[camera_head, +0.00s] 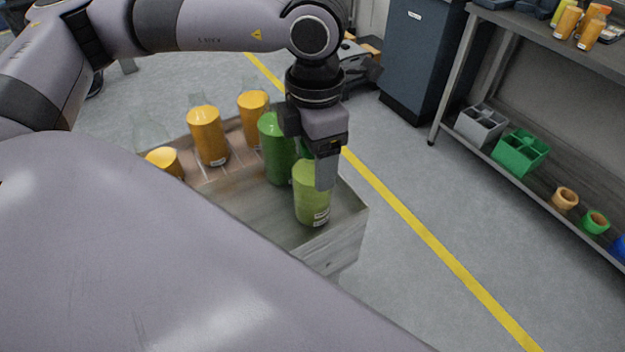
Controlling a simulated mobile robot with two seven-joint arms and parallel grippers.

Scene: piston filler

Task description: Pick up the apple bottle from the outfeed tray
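The outfeed tray (345,237) is a wood-grey open box in the middle of the view. A light green bottle (311,205), which looks like the apple one, stands upright at its right end. A darker green bottle (277,150) stands just behind it to the left. My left gripper (324,175) points down over the light green bottle. One grey finger shows in front of the bottle's upper right side; the other finger is hidden. I cannot tell whether the fingers press on the bottle. My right gripper is not in view.
Orange bottles (208,138) with clear tops stand in the left part of the tray. My own grey body covers the lower left. A shelf rack (510,180) with bins and rings is at the right, beside a dark cabinet (425,55). The floor between is clear.

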